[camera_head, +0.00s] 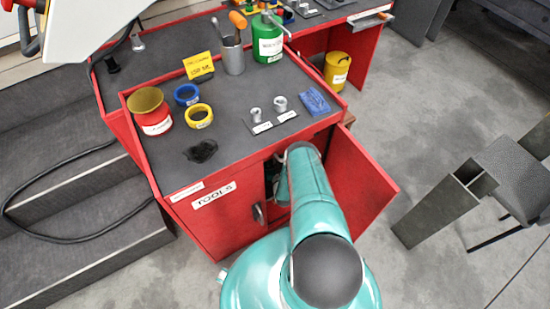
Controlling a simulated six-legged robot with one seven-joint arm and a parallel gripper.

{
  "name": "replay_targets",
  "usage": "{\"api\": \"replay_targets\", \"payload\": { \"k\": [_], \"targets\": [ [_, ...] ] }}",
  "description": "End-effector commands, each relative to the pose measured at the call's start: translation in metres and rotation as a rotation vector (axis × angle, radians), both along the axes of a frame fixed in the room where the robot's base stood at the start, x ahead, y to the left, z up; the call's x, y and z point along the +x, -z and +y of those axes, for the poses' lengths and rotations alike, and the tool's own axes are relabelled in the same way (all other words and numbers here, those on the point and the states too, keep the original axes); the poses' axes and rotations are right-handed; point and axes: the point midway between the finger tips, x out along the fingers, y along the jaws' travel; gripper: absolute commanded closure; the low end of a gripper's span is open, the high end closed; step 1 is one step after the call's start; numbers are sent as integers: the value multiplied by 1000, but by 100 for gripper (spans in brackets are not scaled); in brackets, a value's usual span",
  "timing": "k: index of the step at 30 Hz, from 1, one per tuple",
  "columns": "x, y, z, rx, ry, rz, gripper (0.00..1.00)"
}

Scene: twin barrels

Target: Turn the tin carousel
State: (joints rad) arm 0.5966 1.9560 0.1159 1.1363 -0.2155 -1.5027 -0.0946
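I cannot make out a tin carousel in the head view. The red tool cabinet (215,225) has its right door (358,185) swung open. My teal arm reaches over the front and bends down at the cabinet's opening. My gripper is hidden behind the arm and the cabinet front, so I cannot see what it touches. Most of the cabinet's inside is hidden too; only a narrow dark gap shows left of my arm. The left door, with a dark handle (258,213), looks shut.
On the cabinet top are a red tin (152,116), blue (187,94) and yellow (199,116) tape rolls, a grey cup of tools (232,57) and a green canister (268,40). A chair (510,180) and grey beam (442,208) stand right. Grey steps (90,245) lie left.

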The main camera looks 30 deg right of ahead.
Motion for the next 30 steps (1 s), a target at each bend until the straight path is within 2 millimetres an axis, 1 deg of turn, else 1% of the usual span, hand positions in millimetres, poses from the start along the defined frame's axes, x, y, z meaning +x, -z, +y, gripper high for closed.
{"api": "replay_targets", "payload": {
  "k": [8,11,15,16,30],
  "targets": [
    [3,0,-1,0,0,1,51],
    [2,0,-1,0,0,1,68],
    [2,0,-1,0,0,1,96],
    [2,0,-1,0,0,1,100],
    [2,0,-2,-1,-38,2,100]
  ]
}}
